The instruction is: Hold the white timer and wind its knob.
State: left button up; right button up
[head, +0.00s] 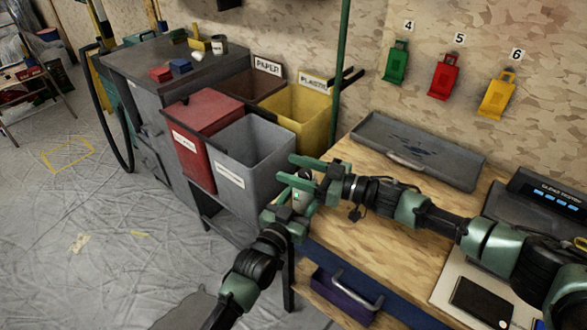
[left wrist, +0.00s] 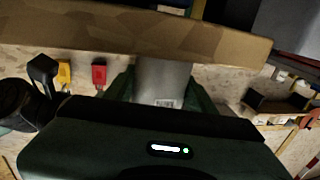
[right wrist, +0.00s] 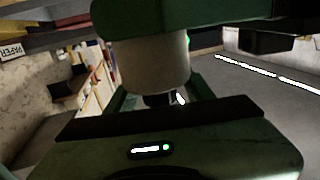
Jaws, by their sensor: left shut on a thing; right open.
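The white timer (head: 301,199) is small and partly hidden between my two grippers near the left end of the wooden bench. My left gripper (head: 290,213) is shut on the timer from below left; in the left wrist view its pale body (left wrist: 163,80) with a barcode label sits between the fingers. My right gripper (head: 308,174) is open and close at the timer's upper end. In the right wrist view the timer's body (right wrist: 152,66) is ahead and its dark knob (right wrist: 160,98) lies between the spread fingers; I cannot tell whether they touch it.
The wooden bench (head: 400,240) is to the right, with a grey tray (head: 440,155) at its back. A grey bin (head: 258,155), a red bin (head: 195,140) and a yellow bin (head: 305,115) stand behind my grippers. A purple toolbox (head: 340,298) is below the bench top.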

jog(key=shift+a, duration=0.15)
grip_shut()
jog(key=shift+m+t, duration=0.4)
jog(key=shift+t, duration=0.1)
jog(key=m+t+h, duration=0.2)
jog(key=t+h, duration=0.1)
jog(key=w+d+m+t+h, duration=0.1)
jog(key=m+t+h, duration=0.5)
jog(key=shift+w+d+r+h, duration=0.2)
jog(key=shift+w+h, duration=0.15)
jog(key=shift+h, duration=0.05)
jog(key=shift+m, duration=0.3)
